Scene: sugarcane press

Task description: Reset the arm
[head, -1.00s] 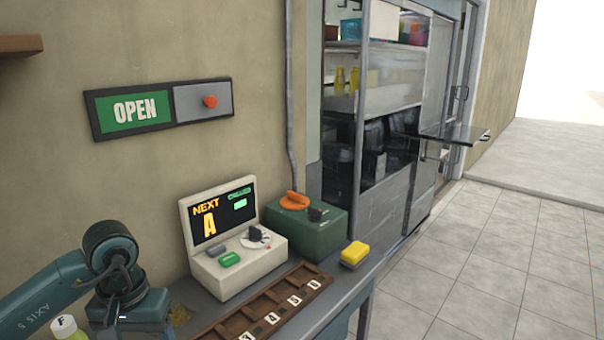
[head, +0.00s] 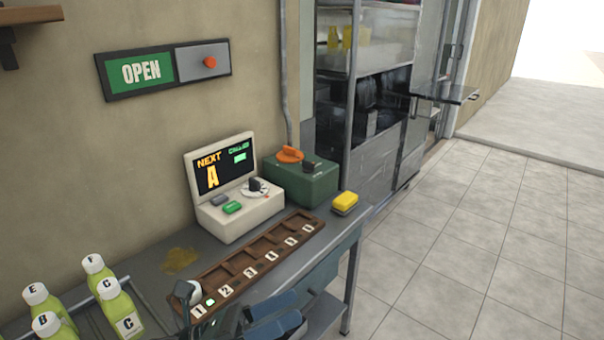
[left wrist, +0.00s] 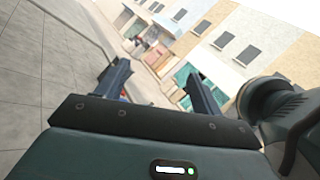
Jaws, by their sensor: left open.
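My left gripper (head: 252,322) shows at the bottom edge of the head view, partly cut off, in front of the near end of the wooden slotted tray (head: 240,248). In the left wrist view my left gripper (left wrist: 158,88) has its two fingers wide apart with nothing between them. That view looks out at a pavement and building fronts. My right gripper is in neither view.
Several green lettered bottles (head: 122,312) stand at the left of the workbench. A cream console (head: 240,215) reading "NEXT A", a green box (head: 305,185) and a yellow sponge (head: 345,202) stand along it. Tiled floor (head: 460,250) is clear at right.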

